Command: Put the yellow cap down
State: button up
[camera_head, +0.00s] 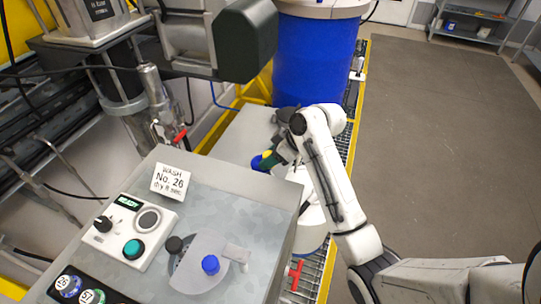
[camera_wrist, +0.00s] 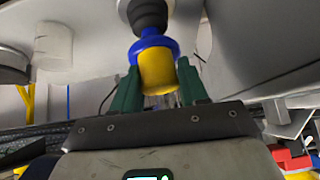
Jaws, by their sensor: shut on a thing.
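The yellow cap (camera_wrist: 157,72) sits between the two green fingers of my gripper (camera_wrist: 156,88) in the wrist view, with a blue collar (camera_wrist: 152,46) and a dark stem directly above it in the picture. My gripper is shut on the cap. Whether the cap touches that surface, I cannot tell. My arm hides part of this area.
The control cabinet (camera_head: 235,185) in front carries a sign (camera_head: 170,182), a button panel (camera_head: 133,229) and a blue knob (camera_head: 210,264). A blue drum (camera_head: 315,60) stands behind on a yellow-edged conveyor. A red-handled valve (camera_head: 180,135) is left. Open floor (camera_head: 450,110) lies right.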

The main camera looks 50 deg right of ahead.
jog(key=o, duration=1.1)
jog(key=shift+o, duration=0.3)
